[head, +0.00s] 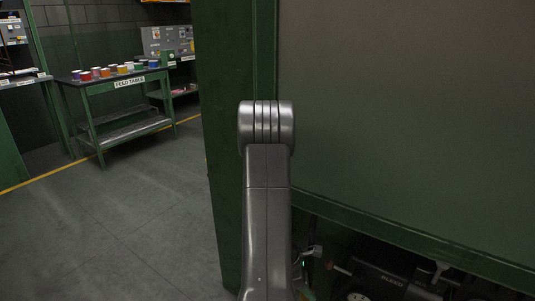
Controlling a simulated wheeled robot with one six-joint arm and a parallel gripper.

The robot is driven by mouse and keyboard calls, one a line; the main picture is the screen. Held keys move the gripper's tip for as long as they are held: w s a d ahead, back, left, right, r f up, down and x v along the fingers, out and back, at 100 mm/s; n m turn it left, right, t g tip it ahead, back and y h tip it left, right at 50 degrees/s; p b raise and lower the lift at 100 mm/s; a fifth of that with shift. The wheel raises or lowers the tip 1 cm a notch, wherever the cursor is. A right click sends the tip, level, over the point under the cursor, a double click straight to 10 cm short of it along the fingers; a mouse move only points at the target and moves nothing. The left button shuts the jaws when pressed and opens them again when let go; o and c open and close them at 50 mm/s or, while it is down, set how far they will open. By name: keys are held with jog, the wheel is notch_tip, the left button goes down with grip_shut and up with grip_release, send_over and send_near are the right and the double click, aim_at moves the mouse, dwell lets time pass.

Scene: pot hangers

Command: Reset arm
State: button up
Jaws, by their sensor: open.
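My grey arm rises from the bottom centre of the head view, upright, and ends in a silver rounded joint in front of a dark green post. The arm beyond that joint is hidden from this view. I cannot make out my gripper or its fingers here. No held object shows.
A large dark panel (410,120) in a green frame fills the right side, close by. Dark machinery (385,280) shows below it. A green feed table (118,84) with several coloured pots stands at the back left. The grey floor (130,215) at left is clear.

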notch_tip(320, 180, up, 5)
jog(key=p, duration=0.4)
jog(key=shift+a+p, duration=0.1)
jog(key=shift+p, duration=0.25)
jog(key=shift+f+p, duration=0.15)
jog(key=shift+p, duration=0.15)
jog(key=shift+f, duration=0.1)
